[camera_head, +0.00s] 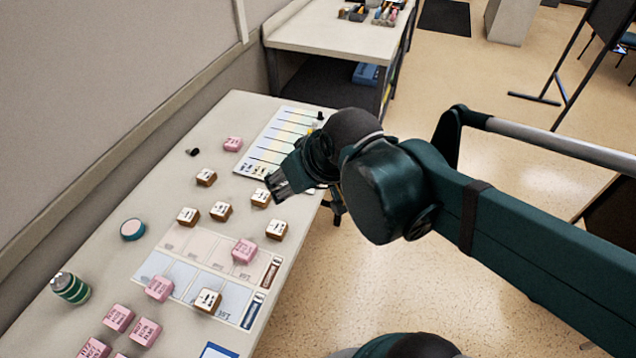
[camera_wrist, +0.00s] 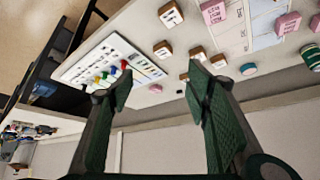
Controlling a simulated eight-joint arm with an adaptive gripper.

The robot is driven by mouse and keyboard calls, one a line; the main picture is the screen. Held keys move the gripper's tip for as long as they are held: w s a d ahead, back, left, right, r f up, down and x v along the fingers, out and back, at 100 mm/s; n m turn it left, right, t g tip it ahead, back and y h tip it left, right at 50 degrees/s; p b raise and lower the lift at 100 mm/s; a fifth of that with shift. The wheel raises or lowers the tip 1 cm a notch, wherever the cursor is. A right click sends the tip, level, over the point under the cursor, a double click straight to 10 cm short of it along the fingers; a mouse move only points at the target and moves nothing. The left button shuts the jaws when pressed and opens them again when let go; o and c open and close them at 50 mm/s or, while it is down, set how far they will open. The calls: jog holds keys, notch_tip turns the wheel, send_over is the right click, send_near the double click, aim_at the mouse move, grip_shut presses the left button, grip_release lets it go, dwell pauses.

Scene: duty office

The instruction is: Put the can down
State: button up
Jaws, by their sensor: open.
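In the wrist view the can (camera_wrist: 311,57) is at the right edge, partly cut off. My gripper (camera_head: 277,186) is above the table's right edge, near the chart sheet and well away from the can. In the wrist view my gripper (camera_wrist: 160,82) has its two fingers wide apart with nothing between them.
Pink blocks (camera_head: 158,288) and white-topped brown blocks (camera_head: 188,216) are scattered on the table. A round teal-rimmed tin (camera_head: 132,229) lies farther along from the can. A printed mat (camera_head: 180,264) and a chart sheet (camera_head: 270,150) lie flat. A wall (camera_head: 80,100) bounds the left.

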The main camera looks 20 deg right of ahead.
jog(key=shift+m+h, duration=0.7)
jog(key=shift+m, duration=0.1)
jog(key=s+d, duration=0.2)
jog(key=d, duration=0.1)
jog(key=s+d, duration=0.1)
jog(key=shift+s+d+r, duration=0.15)
jog(key=shift+d+r, duration=0.05)
jog(key=shift+d, duration=0.2)
